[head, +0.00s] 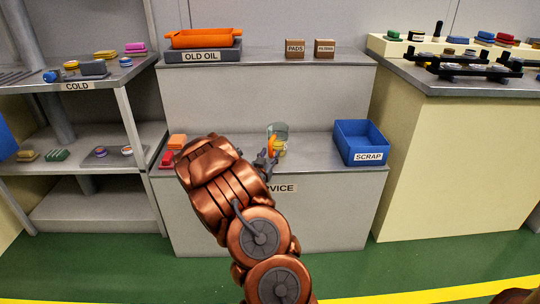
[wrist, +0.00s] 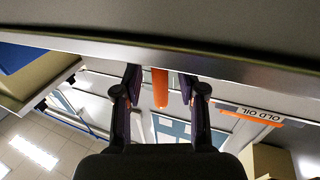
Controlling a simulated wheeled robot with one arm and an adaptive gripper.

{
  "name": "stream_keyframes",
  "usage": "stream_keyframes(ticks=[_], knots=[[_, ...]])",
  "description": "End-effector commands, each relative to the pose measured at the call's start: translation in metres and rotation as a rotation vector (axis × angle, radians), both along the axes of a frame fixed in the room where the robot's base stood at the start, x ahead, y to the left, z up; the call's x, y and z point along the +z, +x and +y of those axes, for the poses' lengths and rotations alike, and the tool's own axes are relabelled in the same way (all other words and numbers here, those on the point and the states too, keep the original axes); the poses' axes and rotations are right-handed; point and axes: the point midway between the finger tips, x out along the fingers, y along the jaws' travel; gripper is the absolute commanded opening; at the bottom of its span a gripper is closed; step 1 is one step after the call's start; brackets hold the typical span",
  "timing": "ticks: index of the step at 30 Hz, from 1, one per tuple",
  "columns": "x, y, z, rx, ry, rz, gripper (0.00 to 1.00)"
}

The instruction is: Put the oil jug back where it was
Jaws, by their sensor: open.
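The oil jug (head: 280,129) looks like a clear, greenish vessel with an orange handle. It stands on the lower shelf marked SERVICE (head: 320,160), partly hidden by my gripper (head: 268,160). My gripper is at the front of the jug, low over the shelf. In the wrist view, which is upside down, my gripper (wrist: 161,85) has its fingers apart, with an orange upright part (wrist: 160,88), seemingly the jug's handle, between them. A gap shows on each side of that part. The rest of the jug is not clear there.
A blue SCRAP bin (head: 361,143) stands right of the jug, and small red and orange blocks (head: 177,142) lie left. Above are an orange tray on the OLD OIL base (head: 203,56) and two brown boxes, PADS (head: 295,48) and another (head: 324,48). The COLD rack (head: 100,80) is left.

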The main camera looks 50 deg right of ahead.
Motion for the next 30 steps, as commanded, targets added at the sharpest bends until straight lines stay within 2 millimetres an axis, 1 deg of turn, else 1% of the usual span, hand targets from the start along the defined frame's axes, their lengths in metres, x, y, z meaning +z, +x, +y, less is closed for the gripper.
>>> stream_keyframes(ticks=[21,25,30], knots=[[-0.003,-0.029,0.09,0.002,0.003,0.003,0.4],[-0.004,-0.033,0.101,0.001,0.002,0.002,0.4],[-0.004,-0.035,0.107,0.001,0.0,0.0,0.4]])
